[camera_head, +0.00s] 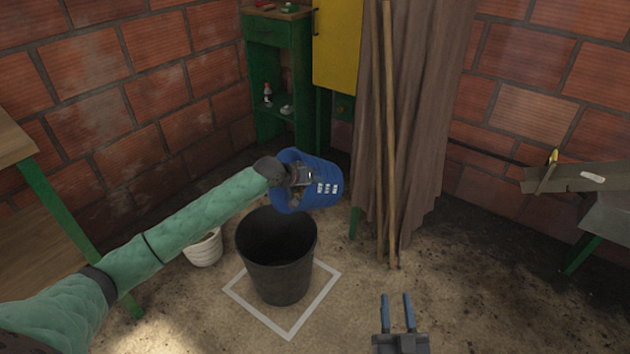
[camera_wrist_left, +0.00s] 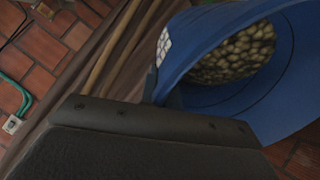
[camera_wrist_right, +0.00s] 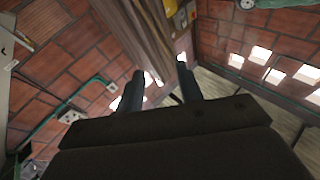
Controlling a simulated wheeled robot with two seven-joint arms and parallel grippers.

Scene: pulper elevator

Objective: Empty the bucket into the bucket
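A blue bucket (camera_head: 318,188) hangs in the air just above and behind the black bucket, tilted well over on its side. In the left wrist view the blue bucket (camera_wrist_left: 285,85) holds many pale bean-like pieces (camera_wrist_left: 238,52). My left gripper (camera_head: 300,176) is at the blue bucket's rim, with the rim between its fingers. The black bucket (camera_head: 278,262) stands upright on the floor inside a white square outline (camera_head: 245,303); its inside looks dark and no contents can be made out. My right gripper (camera_head: 397,314) is open and empty, low at the front right of the black bucket.
A small white pot (camera_head: 204,248) stands left of the black bucket. Wooden poles (camera_head: 388,140) lean by a brown curtain (camera_head: 425,120) at the right. A green cabinet (camera_head: 275,75) stands behind. A bench (camera_head: 12,140) is at the left.

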